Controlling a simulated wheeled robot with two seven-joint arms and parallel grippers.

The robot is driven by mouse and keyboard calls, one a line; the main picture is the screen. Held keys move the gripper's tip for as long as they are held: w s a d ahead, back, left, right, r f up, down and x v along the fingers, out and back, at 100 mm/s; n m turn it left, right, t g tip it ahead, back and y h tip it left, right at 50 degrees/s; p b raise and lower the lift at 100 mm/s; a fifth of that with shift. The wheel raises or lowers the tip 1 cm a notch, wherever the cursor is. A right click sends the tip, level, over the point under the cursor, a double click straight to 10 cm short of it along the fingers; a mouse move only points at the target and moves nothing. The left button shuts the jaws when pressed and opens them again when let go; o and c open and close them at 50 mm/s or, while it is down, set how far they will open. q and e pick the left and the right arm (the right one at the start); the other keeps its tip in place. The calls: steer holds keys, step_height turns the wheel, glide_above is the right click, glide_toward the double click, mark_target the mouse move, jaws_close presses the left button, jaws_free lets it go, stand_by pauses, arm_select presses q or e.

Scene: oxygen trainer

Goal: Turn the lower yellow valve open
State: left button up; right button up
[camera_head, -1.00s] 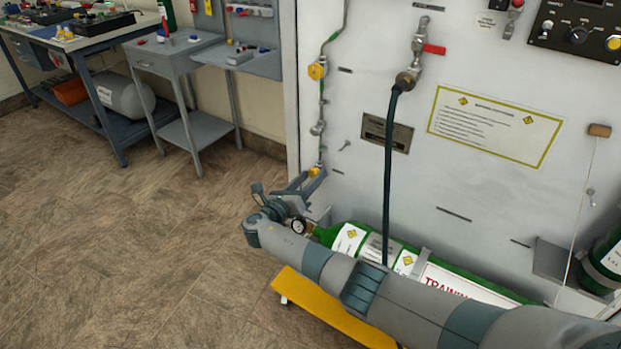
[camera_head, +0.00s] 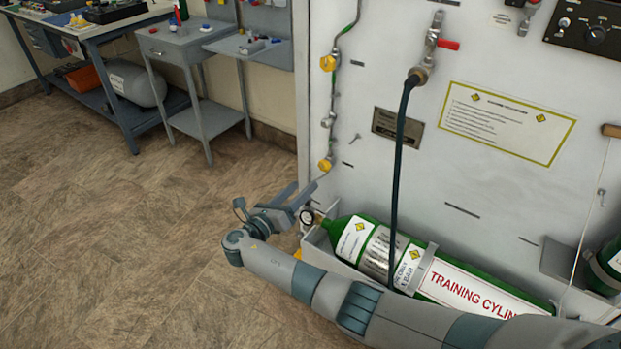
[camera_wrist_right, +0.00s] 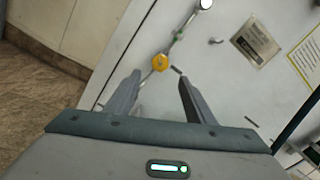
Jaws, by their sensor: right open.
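The lower yellow valve (camera_head: 325,165) is a small yellow knob at the bottom of the thin pipe on the white panel's left side. It also shows in the right wrist view (camera_wrist_right: 160,62), beyond and between the fingertips. My right gripper (camera_head: 305,190) is just below and left of it in the head view. Its fingers (camera_wrist_right: 160,80) are apart and empty, with a visible gap to the valve. The upper yellow valve (camera_head: 328,63) is higher on the same pipe. My left gripper is not in view.
A green training cylinder (camera_head: 450,280) lies in a tray below the panel, close to my right arm. A dark hose (camera_head: 401,160) hangs from the red-handled valve (camera_head: 447,44). A grey side table (camera_head: 180,45) stands at the back left. The floor at left is clear.

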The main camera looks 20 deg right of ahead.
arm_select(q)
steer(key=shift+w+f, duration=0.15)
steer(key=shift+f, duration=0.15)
arm_select(e)
steer(key=v, duration=0.7)
steer(key=shift+a, duration=0.15)
